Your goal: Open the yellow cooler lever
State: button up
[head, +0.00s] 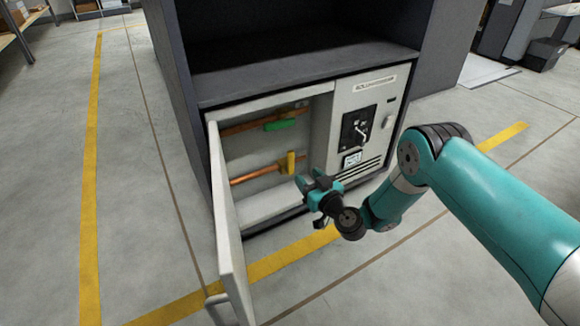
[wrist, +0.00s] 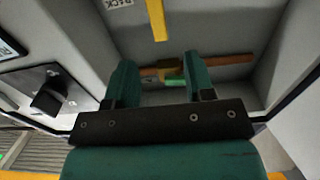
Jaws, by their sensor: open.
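The yellow lever (head: 291,162) is on the lower copper pipe inside the open cabinet bay. It stands upright, across the pipe. In the wrist view the yellow lever (wrist: 156,20) shows at the top centre, beyond the fingertips. My gripper (head: 311,182) is in front of the bay, just right of and below the lever in the head view. Its two fingers (wrist: 160,68) are spread apart with nothing held between them. I see no contact between gripper and lever. The lower pipe is not clearly visible in the wrist view.
A green lever (head: 280,125) lies along the upper copper pipe. The cabinet door (head: 229,232) stands open on the left. A panel with a black switch (head: 357,128) is to the right of the bay. Floor is clear in front.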

aim_at(292, 158)
jog(key=b+x, duration=0.4)
jog(key=x, duration=0.5)
jog(key=shift+w+a+b, duration=0.2)
jog(key=shift+w+b, duration=0.05)
jog(key=shift+b, duration=0.05)
jog(key=shift+w+a+r, duration=0.15)
jog(key=shift+w+a, duration=0.05)
jog(key=shift+w, duration=0.2)
grip_shut()
